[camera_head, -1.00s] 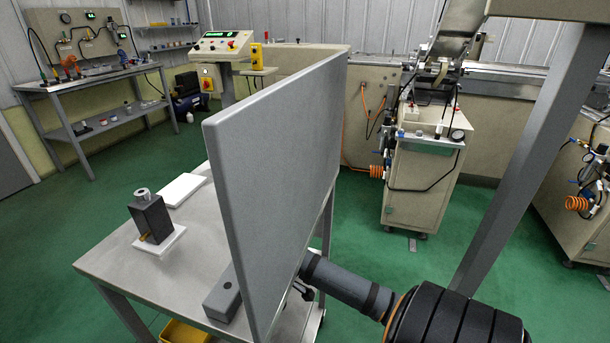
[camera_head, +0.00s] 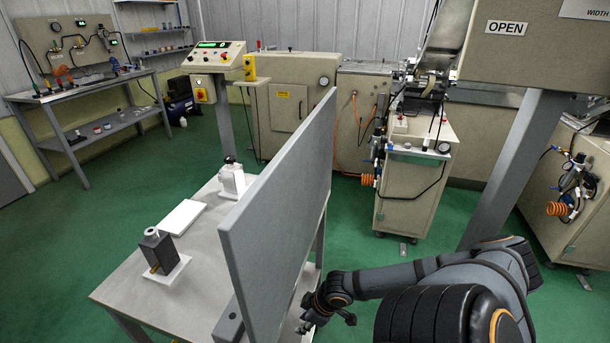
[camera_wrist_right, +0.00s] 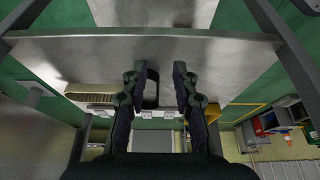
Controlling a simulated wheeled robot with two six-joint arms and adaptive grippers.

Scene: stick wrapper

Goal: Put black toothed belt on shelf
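My right gripper (camera_head: 327,318) is low beside the right face of the upright grey panel, near the steel table. In the right wrist view, its two dark fingers (camera_wrist_right: 161,82) are apart and open. A dark rounded loop (camera_wrist_right: 151,94), perhaps the black toothed belt, shows between the fingers near the edge of a grey surface (camera_wrist_right: 230,48); I cannot tell whether it touches a finger. No belt can be made out in the head view. Shelves are on the back wall (camera_head: 152,28) and under the workbench (camera_head: 118,120); which one the task means is unclear. My left gripper is out of view.
The grey panel (camera_head: 280,200) rises from the steel table (camera_head: 190,235). A dark block on a white base (camera_head: 158,252) and a white slab (camera_head: 182,216) lie left of it. A tan ribbed piece (camera_wrist_right: 90,90) shows in the wrist view. A grey post (camera_head: 515,165) stands right.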

